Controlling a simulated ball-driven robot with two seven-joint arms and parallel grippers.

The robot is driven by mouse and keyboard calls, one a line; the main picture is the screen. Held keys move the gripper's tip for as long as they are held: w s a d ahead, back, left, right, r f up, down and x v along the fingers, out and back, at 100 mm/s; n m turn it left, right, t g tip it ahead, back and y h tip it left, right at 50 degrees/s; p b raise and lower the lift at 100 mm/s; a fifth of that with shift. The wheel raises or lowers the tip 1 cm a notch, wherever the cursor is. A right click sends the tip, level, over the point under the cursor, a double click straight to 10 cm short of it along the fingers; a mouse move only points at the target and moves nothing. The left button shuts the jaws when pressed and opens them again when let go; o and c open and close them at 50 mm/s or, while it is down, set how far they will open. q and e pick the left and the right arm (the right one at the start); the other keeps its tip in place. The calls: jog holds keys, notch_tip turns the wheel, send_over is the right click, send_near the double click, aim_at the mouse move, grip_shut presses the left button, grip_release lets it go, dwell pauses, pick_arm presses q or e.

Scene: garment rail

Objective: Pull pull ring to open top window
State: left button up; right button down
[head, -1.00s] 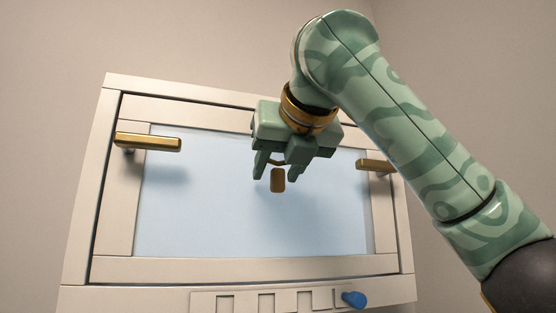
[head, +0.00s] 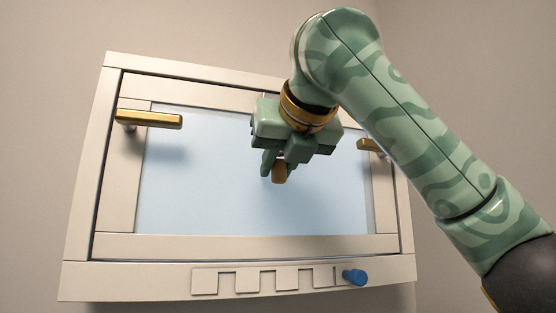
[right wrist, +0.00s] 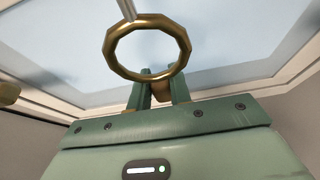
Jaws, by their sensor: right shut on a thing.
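The top window (head: 215,245) has a cream frame and a pale blue pane, and its sash sits within the outer casing. My right gripper (head: 275,172) is in front of the pane's upper middle, fingers together on the brown tab (head: 279,174) of the pull ring. The right wrist view shows the brass pull ring (right wrist: 112,47) hanging from a thin pale rod, with the brown tab (right wrist: 161,88) between my fingers beyond it. In the head view the ring itself is hidden behind my gripper. My left gripper is not in view.
A brass handle (head: 150,118) sticks out at the sash's left side; another (head: 369,145) at the right is partly behind my right arm. Below is a cream notched strip (head: 262,281) with a blue knob (head: 355,277). Plain wall surrounds the window.

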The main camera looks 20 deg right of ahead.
jog(key=c, duration=1.3)
grip_release()
jog(key=shift+s, duration=0.1)
jog(key=shift+s+r, duration=0.2)
jog(key=shift+s, duration=0.3)
jog(key=b+v, duration=0.3)
jog(key=v, duration=1.2)
jog(key=shift+s+r+b, duration=0.15)
jog(key=shift+b, duration=0.15)
